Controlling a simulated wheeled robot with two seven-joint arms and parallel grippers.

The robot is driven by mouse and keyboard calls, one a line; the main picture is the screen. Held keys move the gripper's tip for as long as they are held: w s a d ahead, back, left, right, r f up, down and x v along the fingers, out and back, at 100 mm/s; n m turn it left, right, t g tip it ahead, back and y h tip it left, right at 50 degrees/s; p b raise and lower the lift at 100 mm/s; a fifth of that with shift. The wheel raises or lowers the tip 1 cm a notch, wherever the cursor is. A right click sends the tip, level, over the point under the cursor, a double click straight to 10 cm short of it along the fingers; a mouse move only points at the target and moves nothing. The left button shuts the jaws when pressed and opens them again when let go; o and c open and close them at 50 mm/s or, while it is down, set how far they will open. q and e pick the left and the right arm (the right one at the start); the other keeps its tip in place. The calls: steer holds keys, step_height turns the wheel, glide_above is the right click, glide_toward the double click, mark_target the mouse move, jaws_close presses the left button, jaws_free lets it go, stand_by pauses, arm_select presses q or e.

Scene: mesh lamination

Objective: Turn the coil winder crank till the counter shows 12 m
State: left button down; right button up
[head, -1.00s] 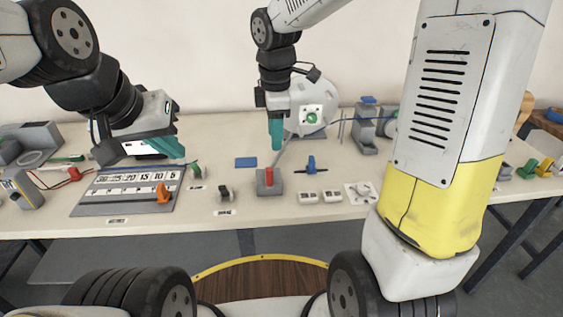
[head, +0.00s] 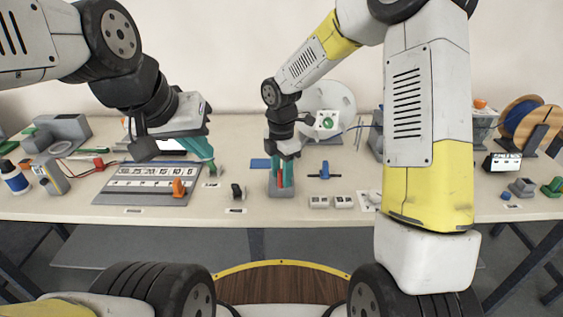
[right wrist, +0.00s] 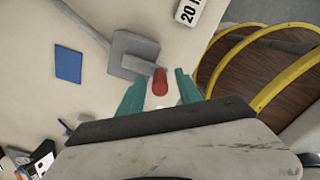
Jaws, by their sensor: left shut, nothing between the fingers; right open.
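In the right wrist view the red handle (right wrist: 160,82) lies between the spread fingertips (right wrist: 157,88). My left gripper (head: 211,171) is shut and empty above the table.
A numbered board (head: 130,188) with an orange slider (head: 178,188) lies at the left. A blue clamp-like piece (head: 324,171) and white labelled blocks (head: 319,202) are right of the red handle. A spool (head: 520,118) stands at the far right. A blue line runs to the disc.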

steer(key=shift+f, duration=0.1)
jaws_close()
steer(key=shift+a+m, duration=0.15)
steer(key=shift+m, duration=0.15)
